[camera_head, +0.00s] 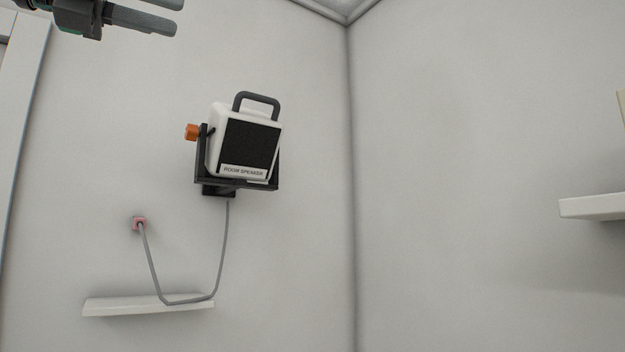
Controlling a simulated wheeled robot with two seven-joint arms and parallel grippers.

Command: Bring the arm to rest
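My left gripper (178,15) is at the top left edge of the head view, its fingers pointing right. Part of it is cut off by the frame. A narrow gap shows between its two fingers, and nothing is seen between them. It is above and left of the room speaker (249,144), apart from it. My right gripper is not in view.
The white speaker sits tilted in a black wall bracket (202,160) with an orange knob (192,132). A grey cable (223,255) hangs to a pink wall socket (139,223), its loop by a white shelf (120,306). Another shelf (592,206) is at right.

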